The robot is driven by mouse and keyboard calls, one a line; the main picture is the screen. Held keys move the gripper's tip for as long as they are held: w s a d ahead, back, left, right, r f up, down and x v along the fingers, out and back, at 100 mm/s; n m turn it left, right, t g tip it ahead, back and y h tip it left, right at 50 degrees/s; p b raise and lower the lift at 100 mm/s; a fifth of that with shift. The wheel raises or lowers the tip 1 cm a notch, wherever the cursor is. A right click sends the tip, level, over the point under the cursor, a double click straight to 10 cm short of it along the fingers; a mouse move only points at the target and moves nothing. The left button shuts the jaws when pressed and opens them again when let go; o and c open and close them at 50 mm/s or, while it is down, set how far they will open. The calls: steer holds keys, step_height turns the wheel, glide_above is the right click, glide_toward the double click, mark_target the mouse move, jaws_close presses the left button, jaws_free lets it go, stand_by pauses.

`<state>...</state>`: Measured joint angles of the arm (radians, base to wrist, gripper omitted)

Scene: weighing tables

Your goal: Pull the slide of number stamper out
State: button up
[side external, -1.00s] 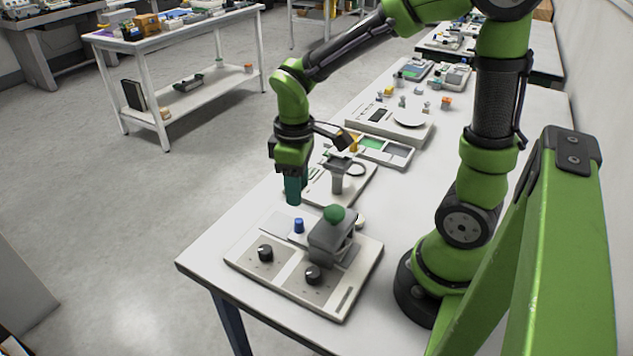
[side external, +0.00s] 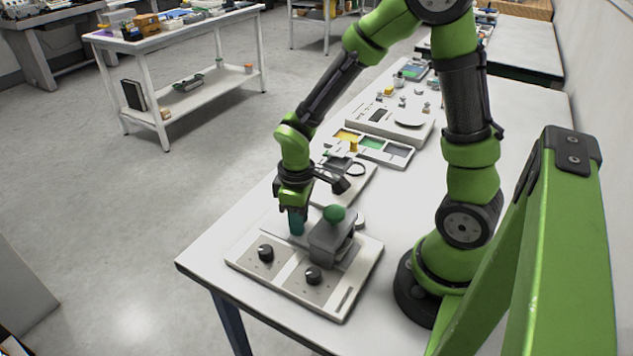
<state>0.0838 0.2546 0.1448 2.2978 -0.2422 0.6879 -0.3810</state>
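The number stamper (side external: 327,249) is a grey block with a green ball knob (side external: 334,214) on top, fixed on a pale panel (side external: 340,300) near the front of the table. A light flat strip (side external: 273,225) at its left side looks like the slide, but I cannot be sure. My gripper (side external: 297,228) points down with teal fingers over the blue peg beside the stamper, and the peg is hidden behind the fingers. The fingertips are low, at about the peg's height. I cannot tell whether they are around it, touching it, or open.
Two black dials (side external: 265,253) sit on the front of the panel. Behind my gripper is another pale device with a ring (side external: 355,169), then a tray with coloured compartments (side external: 372,143) and a white scale (side external: 408,120). The table's left edge is close to the panel.

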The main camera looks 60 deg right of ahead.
jaws_close()
steer(key=w, duration=1)
steer(key=shift+w+r, duration=0.1)
steer(key=shift+w, duration=0.25)
steer(key=shift+o, duration=1.9)
jaws_free()
steer(key=shift+s, duration=0.1)
step_height(320, 180, up, 17)
